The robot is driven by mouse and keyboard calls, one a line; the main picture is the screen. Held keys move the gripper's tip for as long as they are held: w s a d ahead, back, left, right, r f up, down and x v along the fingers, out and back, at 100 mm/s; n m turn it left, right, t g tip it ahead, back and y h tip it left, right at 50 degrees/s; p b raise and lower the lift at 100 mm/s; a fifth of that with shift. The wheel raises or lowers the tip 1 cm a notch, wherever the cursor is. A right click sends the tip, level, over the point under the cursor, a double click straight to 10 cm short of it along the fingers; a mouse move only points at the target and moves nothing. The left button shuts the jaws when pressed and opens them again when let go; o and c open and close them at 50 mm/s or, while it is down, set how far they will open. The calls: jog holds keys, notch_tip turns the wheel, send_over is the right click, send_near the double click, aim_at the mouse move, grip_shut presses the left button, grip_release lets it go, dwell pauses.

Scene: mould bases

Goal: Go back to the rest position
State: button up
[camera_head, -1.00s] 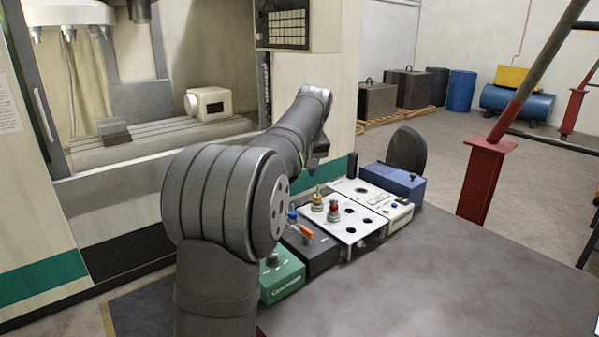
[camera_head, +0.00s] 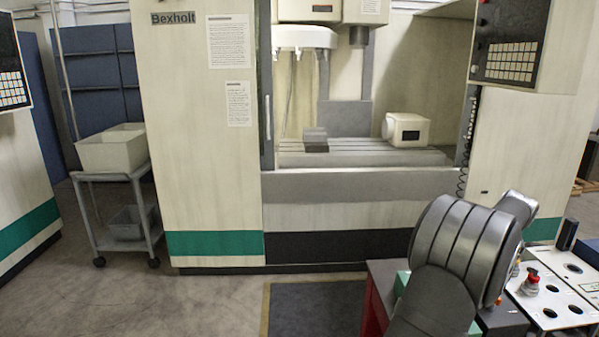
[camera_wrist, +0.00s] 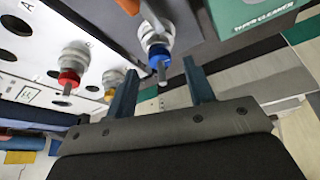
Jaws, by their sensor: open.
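My gripper (camera_wrist: 161,66) shows in the wrist view with its two dark fingers apart. A blue-collared fitting (camera_wrist: 158,52) appears between and beyond the fingertips; I cannot tell its distance from them. A red-collared fitting (camera_wrist: 70,72) and a yellow-collared one (camera_wrist: 112,78) are to the left, on a white plate with holes (camera_wrist: 85,20). In the head view my bent arm (camera_head: 450,255) stands at lower right, and the gripper is hidden behind it. The white plate (camera_head: 548,312) with the red fitting (camera_head: 530,284) is partly visible right of the arm.
A milling machine (camera_head: 205,130) with an open work bay stands ahead. A dark floor mat (camera_head: 312,310) lies before it. A cart (camera_head: 110,178) with bins is at left. A green box (camera_wrist: 245,14) is at the wrist view's top right. The floor at lower left is clear.

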jog(key=shift+x, duration=1)
jog(key=shift+r, duration=0.15)
jog(key=v, duration=1.7)
jog(key=x, duration=1.7)
jog(key=shift+f, duration=0.3)
jog(key=shift+a+r+m+h, duration=0.1)
jog(key=shift+r+m+h, duration=0.15)
jog(key=shift+m, duration=0.35)
jog(key=m+h, duration=0.1)
jog(key=m, duration=0.2)
jog(key=m+g+h, duration=0.1)
jog(key=m, duration=0.2)
jog(key=shift+w+a+g, duration=0.15)
jog(key=shift+w+g, duration=0.1)
jog(key=shift+g, duration=0.05)
jog(key=v, duration=0.9)
